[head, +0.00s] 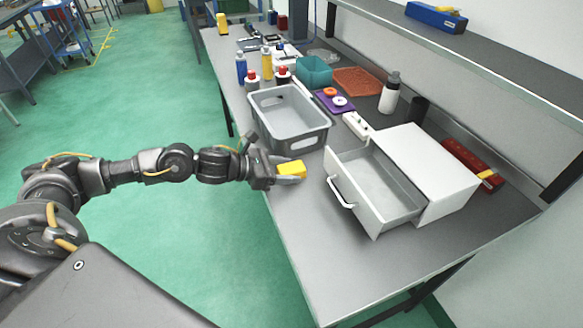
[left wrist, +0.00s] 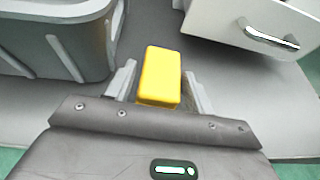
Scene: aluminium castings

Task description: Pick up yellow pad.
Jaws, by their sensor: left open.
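The yellow pad (head: 291,168) is a small block on the grey table, between the grey bin and the open white drawer. In the left wrist view the yellow pad (left wrist: 160,76) sits between the two fingers. My left gripper (head: 289,174) is open around the pad, one finger on each side. It also shows in the left wrist view (left wrist: 160,92), with a gap at the left finger; contact at the right finger is hard to tell. My right gripper is not in view.
A grey bin (head: 315,140) stands just behind the gripper. A white cabinet (head: 440,165) with its drawer (head: 345,197) pulled out is at the right. Bottles, a teal container (head: 314,70) and a purple tray (head: 326,103) stand further back. The near table end is clear.

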